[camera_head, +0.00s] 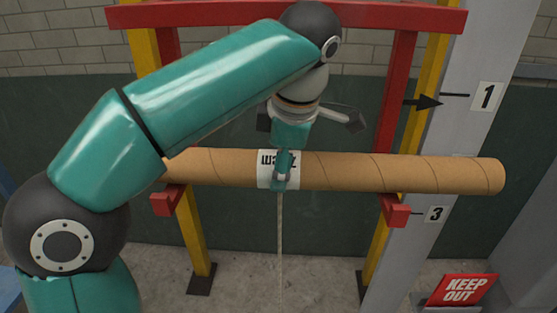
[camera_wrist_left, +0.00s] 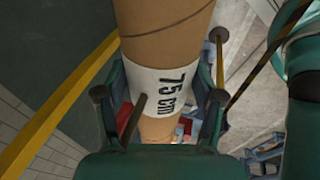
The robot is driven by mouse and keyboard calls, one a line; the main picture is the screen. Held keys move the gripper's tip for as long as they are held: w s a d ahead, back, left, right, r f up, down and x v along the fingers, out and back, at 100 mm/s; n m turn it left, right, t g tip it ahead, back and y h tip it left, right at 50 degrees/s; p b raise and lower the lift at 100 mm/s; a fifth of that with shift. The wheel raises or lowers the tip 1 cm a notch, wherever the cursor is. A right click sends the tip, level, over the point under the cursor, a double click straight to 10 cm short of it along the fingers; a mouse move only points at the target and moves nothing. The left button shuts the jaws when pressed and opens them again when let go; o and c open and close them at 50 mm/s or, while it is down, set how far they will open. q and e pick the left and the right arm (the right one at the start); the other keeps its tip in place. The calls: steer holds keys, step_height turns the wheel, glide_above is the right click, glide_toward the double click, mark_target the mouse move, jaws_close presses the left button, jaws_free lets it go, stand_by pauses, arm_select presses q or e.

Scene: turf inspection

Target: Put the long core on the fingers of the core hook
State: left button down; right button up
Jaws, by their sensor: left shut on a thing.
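The long core (camera_head: 420,173) is a brown cardboard tube, lying roughly level across the head view. Its white label (camera_wrist_left: 165,85) reads 75 cm. My left gripper (camera_head: 283,172) is shut on the core at the label, near its middle; the wrist view shows a finger on either side. My left arm hides the core's left end. The core hook is a red frame (camera_head: 400,95) with two fingers, left finger (camera_head: 166,203) and right finger (camera_head: 396,212). Their tips show just below the core. I cannot tell whether it touches them. My right gripper is not in view.
Yellow posts (camera_head: 190,235) stand beside the hook frame. At right, a grey column (camera_head: 420,170) carries number plates 1 and 3; a black pointer (camera_head: 424,102) is beside 1. A red KEEP OUT sign (camera_head: 465,289) stands at bottom right. A pale line (camera_head: 280,245) hangs below the core.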

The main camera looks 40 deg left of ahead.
arm_select(q)
steer(key=shift+w+a+f, duration=0.15)
steer(key=shift+w+f, duration=0.05)
steer(key=shift+c, duration=0.7)
jaws_free()
steer(key=shift+r, duration=0.1)
steer(key=p+v, duration=0.1)
steer(key=v, duration=0.6)
steer(key=shift+s+r+p, duration=0.1)
steer(key=shift+r+p, duration=0.05)
steer(key=shift+p, duration=0.15)
